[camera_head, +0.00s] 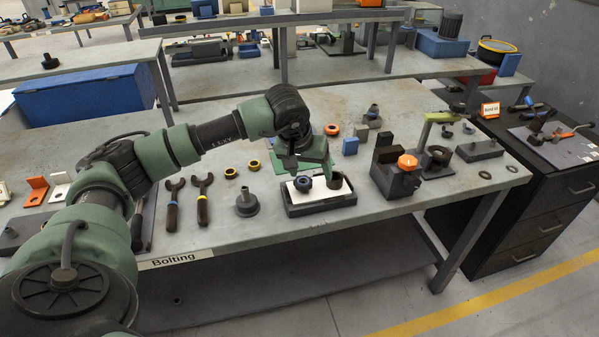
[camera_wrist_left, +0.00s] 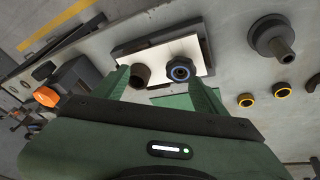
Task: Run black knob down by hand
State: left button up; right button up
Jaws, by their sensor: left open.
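A black knob-like round piece with a blue ring (camera_head: 302,184) sits on the white-topped plate of a dark fixture (camera_head: 320,204) near the front edge of the table. It also shows in the left wrist view (camera_wrist_left: 180,70). A dark brown cylinder (camera_wrist_left: 141,76) stands beside it on the same fixture. My left gripper (camera_head: 308,168) is open, above and behind these two pieces in the head view. In the left wrist view its two green fingers (camera_wrist_left: 162,90) are spread wide, with nothing held between them. My right gripper is not in view.
An orange-knobbed block (camera_head: 407,162) stands right of the fixture. A grey flanged piece (camera_head: 246,202), two yellow-ringed parts and two dark wrenches (camera_head: 202,200) lie to the left. An orange ring (camera_head: 332,130) and a blue block (camera_head: 350,146) lie behind.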

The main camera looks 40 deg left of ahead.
aim_at(303, 183)
pick_arm(q)
jog(key=shift+y, duration=0.7)
jog(key=a+f, duration=0.1)
jog(key=f, duration=0.1)
jog(key=w+a+f+p, duration=0.1)
jog(key=f, duration=0.1)
jog(key=w+a+f+p, duration=0.1)
jog(key=f, duration=0.2)
jog(key=shift+w+a+f, duration=0.1)
jog(key=shift+w+a, duration=0.1)
jog(key=shift+a, duration=0.1)
grip_shut()
jog(key=shift+f, duration=0.1)
